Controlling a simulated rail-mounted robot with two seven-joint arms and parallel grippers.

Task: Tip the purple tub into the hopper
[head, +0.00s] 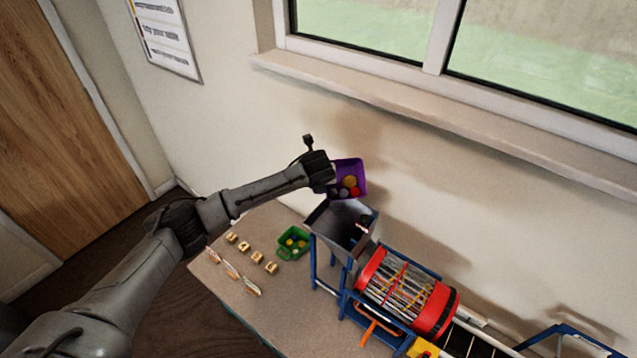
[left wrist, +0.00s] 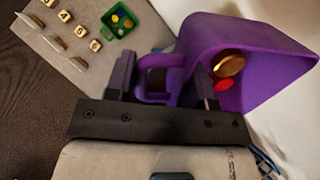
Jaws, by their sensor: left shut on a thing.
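The purple tub (head: 350,172) is held in the air above the hopper, tilted so its open side shows. Coloured round pieces lie inside it, and a gold and a red one show in the left wrist view, where the tub (left wrist: 235,40) fills the upper right. My left gripper (head: 326,176) is shut on the tub's handle (left wrist: 155,85). The dark grey hopper (head: 338,228) stands on a blue frame just below the tub, with a small dark and red thing at its right edge. My right gripper does not show.
A green tub (head: 292,243) with yellow pieces stands left of the hopper, near several numbered wooden blocks (head: 244,247) and upright cards. A red-ended drum (head: 406,290) lies right of the hopper. The wall and window sill (head: 400,90) are behind.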

